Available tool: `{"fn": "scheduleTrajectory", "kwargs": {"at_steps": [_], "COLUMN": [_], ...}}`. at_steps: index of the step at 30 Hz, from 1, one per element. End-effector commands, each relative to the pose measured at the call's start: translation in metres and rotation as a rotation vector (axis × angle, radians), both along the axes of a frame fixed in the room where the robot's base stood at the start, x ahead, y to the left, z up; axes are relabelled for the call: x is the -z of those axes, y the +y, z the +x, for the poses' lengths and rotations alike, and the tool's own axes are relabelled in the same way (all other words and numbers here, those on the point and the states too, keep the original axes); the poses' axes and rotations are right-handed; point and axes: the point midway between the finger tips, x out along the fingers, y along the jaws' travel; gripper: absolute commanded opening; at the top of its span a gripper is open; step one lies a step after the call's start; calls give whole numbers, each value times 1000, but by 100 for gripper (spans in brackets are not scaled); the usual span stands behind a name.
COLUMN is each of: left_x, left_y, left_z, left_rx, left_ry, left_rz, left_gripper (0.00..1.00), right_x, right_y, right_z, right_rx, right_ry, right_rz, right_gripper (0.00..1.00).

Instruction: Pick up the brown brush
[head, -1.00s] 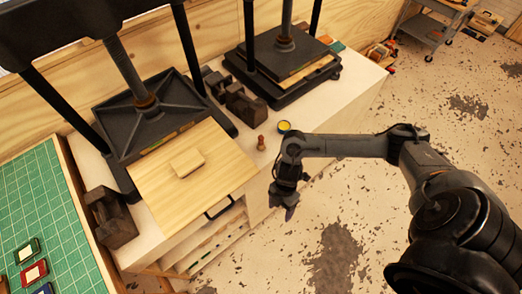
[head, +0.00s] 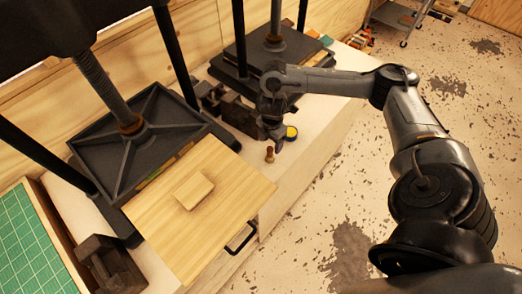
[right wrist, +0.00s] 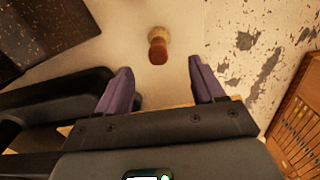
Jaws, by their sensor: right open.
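The brown brush (head: 269,155) is a small brown thing standing on the pale bench top, at the front edge between the two presses. In the right wrist view the brush (right wrist: 158,47) shows a rounded brown end and a paler far end. My right gripper (head: 277,141) is just above and behind the brush in the head view. In the right wrist view the purple fingers of the right gripper (right wrist: 160,75) are spread, with the brush ahead of the gap between them and nothing held. My left gripper is out of view.
A small round tin with yellow (head: 291,132) stands just right of the brush. Dark metal blocks (head: 240,112) lie behind my right gripper. A press with a wooden board (head: 225,185) and a small block (head: 193,190) stands left. The floor (head: 320,220) in front is open.

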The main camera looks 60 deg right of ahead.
Motion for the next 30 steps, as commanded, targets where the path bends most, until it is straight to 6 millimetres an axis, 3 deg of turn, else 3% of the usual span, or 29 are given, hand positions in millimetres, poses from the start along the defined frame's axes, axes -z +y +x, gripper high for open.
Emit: {"fn": "scheduleTrajectory", "kwargs": {"at_steps": [1, 6, 16, 23, 30], "left_x": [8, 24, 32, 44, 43], "left_y": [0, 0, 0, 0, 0], "left_z": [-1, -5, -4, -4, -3], "left_rx": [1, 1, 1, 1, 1], "left_ry": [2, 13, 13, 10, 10], "left_rz": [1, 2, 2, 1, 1], "left_gripper": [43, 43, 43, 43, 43], "right_x": [13, 36, 55, 85, 100], "right_y": [1, 1, 0, -3, -3], "right_z": [-1, -1, 1, 7, 7], "right_rx": [0, 0, 0, 2, 0], "right_ry": [5, 4, 2, 3, 2], "right_rz": [2, 2, 1, 2, 0], "right_gripper": [68, 68, 68, 68, 68]}}
